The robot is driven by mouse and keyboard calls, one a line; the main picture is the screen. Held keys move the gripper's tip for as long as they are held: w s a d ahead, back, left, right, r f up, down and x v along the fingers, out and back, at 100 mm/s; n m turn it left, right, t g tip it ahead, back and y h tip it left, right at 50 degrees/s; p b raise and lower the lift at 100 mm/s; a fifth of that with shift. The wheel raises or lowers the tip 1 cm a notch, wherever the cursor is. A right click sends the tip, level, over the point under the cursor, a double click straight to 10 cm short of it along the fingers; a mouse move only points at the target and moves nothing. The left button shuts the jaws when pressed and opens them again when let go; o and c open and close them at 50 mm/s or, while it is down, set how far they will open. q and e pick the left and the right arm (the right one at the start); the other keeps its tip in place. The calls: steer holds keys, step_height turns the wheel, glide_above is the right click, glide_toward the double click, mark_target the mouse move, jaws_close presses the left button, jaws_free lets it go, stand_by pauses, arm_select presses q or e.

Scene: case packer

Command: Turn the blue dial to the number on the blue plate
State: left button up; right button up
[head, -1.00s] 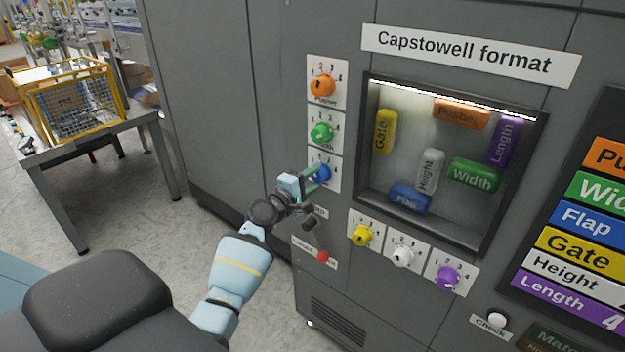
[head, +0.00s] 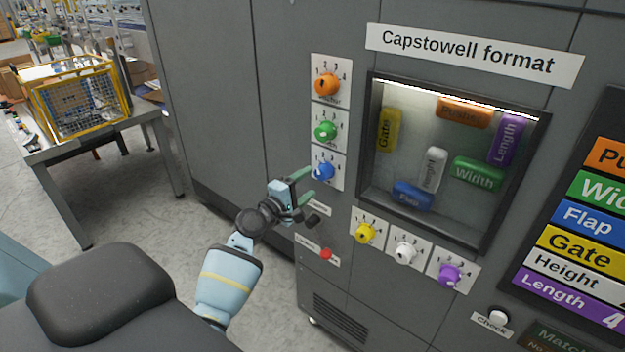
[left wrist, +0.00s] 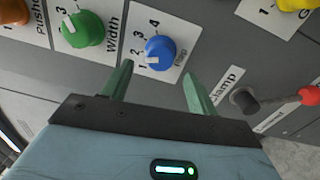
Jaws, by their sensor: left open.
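The blue dial (head: 323,171) is the lowest of the three dials in the left column, on a white plate numbered 1 to 4 and labelled Flap. It also shows in the left wrist view (left wrist: 161,54); its white mark appears to point near the 1. My left gripper (head: 311,181) is open and empty, just in front of and below the dial, apart from it. In the left wrist view its green fingers (left wrist: 158,72) point toward the dial plate. The blue Flap plate (head: 588,222) is on the list at right; its number is out of frame. My right gripper is not in view.
Orange (head: 327,84) and green (head: 325,131) dials sit above the blue one. Yellow (head: 365,233), white (head: 404,252) and purple (head: 449,275) dials are lower right. A black lever with a red knob (head: 326,254) is below my gripper. A lit window (head: 374,150) holds coloured blocks.

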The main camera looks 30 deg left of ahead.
arm_select(q)
steer(key=s, duration=0.3)
steer(key=shift+s+a, duration=0.1)
steer(key=shift+a, duration=0.05)
stand_by(0.4)
steer(key=s+d+f+m+g, duration=0.3)
steer(key=s+d+f+m, duration=0.2)
steer(key=s+f, duration=0.4)
steer(key=s+d+f+m+g, duration=0.2)
steer(key=s+d+f+m, duration=0.35)
steer(key=f, duration=0.55)
steer(key=s+d+f+m+g, duration=0.1)
steer(key=s+d+f+m, duration=0.1)
steer(key=s, duration=0.5)
steer(key=s+d+f+m+g, duration=0.2)
steer(key=s+d+f+m, duration=0.1)
steer(key=s, duration=0.5)
steer(key=s+d+f+m+g, duration=0.1)
steer(key=s+d+m, duration=0.3)
steer(key=s, duration=0.4)
steer(key=shift+d+f, duration=0.6)
steer(key=shift+f, duration=0.25)
